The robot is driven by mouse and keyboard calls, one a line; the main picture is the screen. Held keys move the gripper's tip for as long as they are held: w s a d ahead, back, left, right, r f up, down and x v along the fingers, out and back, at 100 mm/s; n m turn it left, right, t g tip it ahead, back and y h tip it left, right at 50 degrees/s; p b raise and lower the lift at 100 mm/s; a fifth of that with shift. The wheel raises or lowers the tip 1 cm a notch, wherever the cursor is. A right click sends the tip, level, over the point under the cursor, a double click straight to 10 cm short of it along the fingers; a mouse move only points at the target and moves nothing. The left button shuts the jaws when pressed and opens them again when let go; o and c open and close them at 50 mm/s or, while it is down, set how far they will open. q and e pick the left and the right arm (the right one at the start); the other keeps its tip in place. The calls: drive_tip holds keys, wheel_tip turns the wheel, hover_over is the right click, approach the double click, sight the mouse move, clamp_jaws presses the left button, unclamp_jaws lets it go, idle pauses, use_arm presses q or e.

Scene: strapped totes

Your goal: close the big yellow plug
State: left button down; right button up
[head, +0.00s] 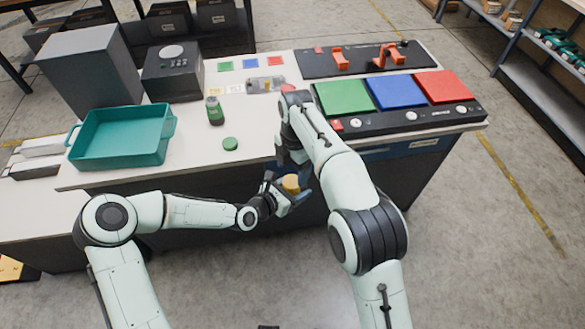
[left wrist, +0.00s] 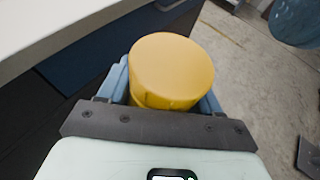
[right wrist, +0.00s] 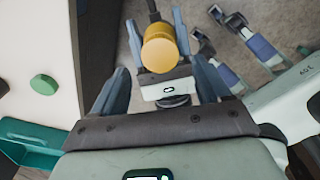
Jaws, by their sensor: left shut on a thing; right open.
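The big yellow plug (head: 291,184) is a smooth yellow cylinder, seen close in the left wrist view (left wrist: 171,70). My left gripper (head: 287,192) is shut on it and holds it in the air just off the table's front edge. A seam shows low on its side; I cannot tell whether this is a separate cap. In the right wrist view its round top (right wrist: 159,53) faces the camera. My right gripper (head: 298,162) is open and empty, pointing down just above it. Its fingers appear on either side of the plug in its wrist view, apparently not touching.
A green disc (head: 230,143) and a green jar (head: 214,110) stand on the white table. A teal tote (head: 120,137) is at the left. A panel with green, blue and red pads (head: 396,92) is at the right. The table edge is close to both grippers.

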sight(291, 181)
wheel_tip(291, 181, up, 3)
drive_tip(key=n, duration=0.3)
drive_tip(key=shift+d+r, duration=0.1)
drive_tip(key=shift+r, duration=0.05)
drive_tip(key=shift+s+a+f, duration=0.1)
drive_tip(key=shift+f, duration=1.9)
drive_tip(key=shift+a+f, duration=0.1)
drive_tip(key=shift+f, duration=1.9)
drive_tip(key=c, duration=1.1)
drive_tip(key=shift+o, duration=0.2)
drive_tip(key=shift+m, duration=1.6)
drive_tip(key=o, duration=1.2)
drive_tip(key=shift+c, duration=0.2)
